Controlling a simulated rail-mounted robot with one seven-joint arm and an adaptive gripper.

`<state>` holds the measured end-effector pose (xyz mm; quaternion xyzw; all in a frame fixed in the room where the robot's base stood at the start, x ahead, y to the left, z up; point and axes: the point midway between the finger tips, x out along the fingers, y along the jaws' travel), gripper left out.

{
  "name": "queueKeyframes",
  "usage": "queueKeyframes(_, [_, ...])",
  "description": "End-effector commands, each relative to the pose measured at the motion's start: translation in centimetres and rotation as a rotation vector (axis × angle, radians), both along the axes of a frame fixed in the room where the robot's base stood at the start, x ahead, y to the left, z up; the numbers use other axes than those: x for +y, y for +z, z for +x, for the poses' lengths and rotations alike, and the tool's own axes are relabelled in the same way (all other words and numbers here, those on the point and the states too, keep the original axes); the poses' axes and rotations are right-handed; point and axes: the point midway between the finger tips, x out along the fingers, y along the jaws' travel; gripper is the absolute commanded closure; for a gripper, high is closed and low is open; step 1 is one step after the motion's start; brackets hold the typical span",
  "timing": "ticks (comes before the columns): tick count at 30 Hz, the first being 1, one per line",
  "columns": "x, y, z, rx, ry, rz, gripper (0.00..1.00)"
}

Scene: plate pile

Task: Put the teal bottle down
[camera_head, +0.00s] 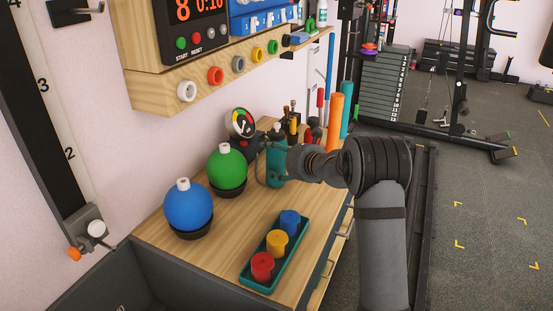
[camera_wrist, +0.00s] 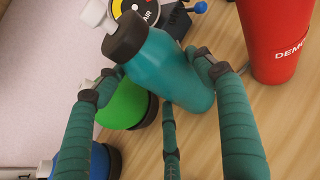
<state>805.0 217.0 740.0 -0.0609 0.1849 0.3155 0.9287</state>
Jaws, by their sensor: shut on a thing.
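The teal bottle (camera_wrist: 168,68) has a dark collar and a white cap. It fills the upper middle of the wrist view and is tilted in that picture. My gripper (camera_wrist: 155,74) has its green, dark-tipped fingers closed around the bottle's sides. In the head view the bottle (camera_head: 277,150) looks upright at the back of the wooden bench, with my gripper (camera_head: 268,162) on it, partly covering it. I cannot tell whether its base touches the bench top.
A green ball bottle (camera_head: 227,167) and a blue one (camera_head: 187,206) sit in black holders on the bench (camera_head: 205,262). A teal tray (camera_head: 247,275) holds red, yellow and blue cylinders. A round gauge (camera_head: 242,123) is behind; a red cup (camera_wrist: 272,40) stands nearby.

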Motion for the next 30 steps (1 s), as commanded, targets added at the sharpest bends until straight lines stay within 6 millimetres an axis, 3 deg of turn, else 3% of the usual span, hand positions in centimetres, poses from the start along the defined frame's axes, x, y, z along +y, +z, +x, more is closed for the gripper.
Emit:
queueKeyframes(5, [0.0, -0.4, 0.0, -0.001, 0.0, 0.001, 0.63])
queueKeyframes(6, [0.0, -0.3, 0.0, 0.0, 0.0, 0.0, 0.29])
queueKeyframes(15, [0.0, -0.2, 0.0, 0.001, 0.0, -0.001, 0.12])
queueKeyframes(26, [-0.1, 0.3, 0.0, 0.0, 0.0, 0.0, 0.12])
queueKeyframes(30, [-1.2, 1.0, -1.5, -0.001, -0.001, 0.0, 0.12])
